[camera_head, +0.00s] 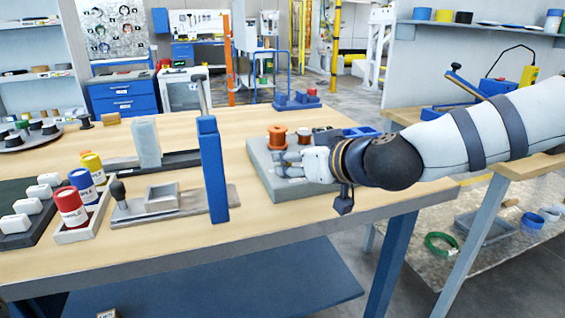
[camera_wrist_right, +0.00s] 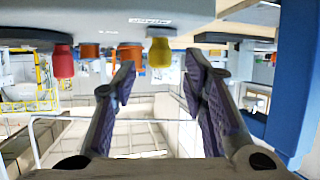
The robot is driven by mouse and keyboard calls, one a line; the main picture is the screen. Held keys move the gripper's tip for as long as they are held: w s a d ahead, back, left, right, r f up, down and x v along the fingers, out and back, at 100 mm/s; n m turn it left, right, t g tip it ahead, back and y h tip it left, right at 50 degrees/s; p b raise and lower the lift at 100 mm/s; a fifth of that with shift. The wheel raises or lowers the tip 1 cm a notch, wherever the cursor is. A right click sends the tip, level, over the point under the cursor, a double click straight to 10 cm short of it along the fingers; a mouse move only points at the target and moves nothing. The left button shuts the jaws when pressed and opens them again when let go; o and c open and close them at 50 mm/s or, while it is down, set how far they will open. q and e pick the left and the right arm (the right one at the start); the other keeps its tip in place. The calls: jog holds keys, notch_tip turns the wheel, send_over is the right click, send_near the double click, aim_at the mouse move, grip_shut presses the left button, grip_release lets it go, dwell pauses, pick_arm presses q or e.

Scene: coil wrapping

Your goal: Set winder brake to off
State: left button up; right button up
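My right gripper (camera_head: 281,164) is low over the grey base plate (camera_head: 262,181) on the wooden table. Its fingers are apart and empty in the right wrist view (camera_wrist_right: 158,78). A yellow knob (camera_wrist_right: 160,53) shows between the fingertips there, apart from both fingers. A red knob (camera_wrist_right: 63,62) is to its left. Copper spools (camera_head: 277,137) stand on the base plate, behind the gripper. The hand hides part of the plate. I cannot tell which part is the winder brake or how it is set. My left gripper is not in view.
A tall blue post (camera_head: 212,170) stands left of the gripper; it also shows in the right wrist view (camera_wrist_right: 294,85). Labelled cans (camera_head: 71,207) stand in a tray at the left. The table's front edge (camera_head: 250,247) is clear.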

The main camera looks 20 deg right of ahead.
jog(key=x, duration=0.3)
jog(key=shift+f, duration=0.1)
jog(key=shift+w+a+b, duration=0.15)
jog(key=shift+w+b, duration=0.15)
jog(key=shift+w, duration=0.05)
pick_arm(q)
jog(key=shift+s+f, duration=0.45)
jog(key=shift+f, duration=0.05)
pick_arm(e)
grip_shut()
jog(key=shift+d+r+p, duration=0.15)
jog(key=shift+d+p, duration=0.2)
jog(key=shift+d, duration=0.55)
jog(key=shift+d+r+p, duration=0.15)
jog(key=shift+d+p, duration=0.2)
jog(key=shift+d, duration=0.55)
jog(key=shift+w+f, duration=0.1)
jog(key=shift+f, duration=0.05)
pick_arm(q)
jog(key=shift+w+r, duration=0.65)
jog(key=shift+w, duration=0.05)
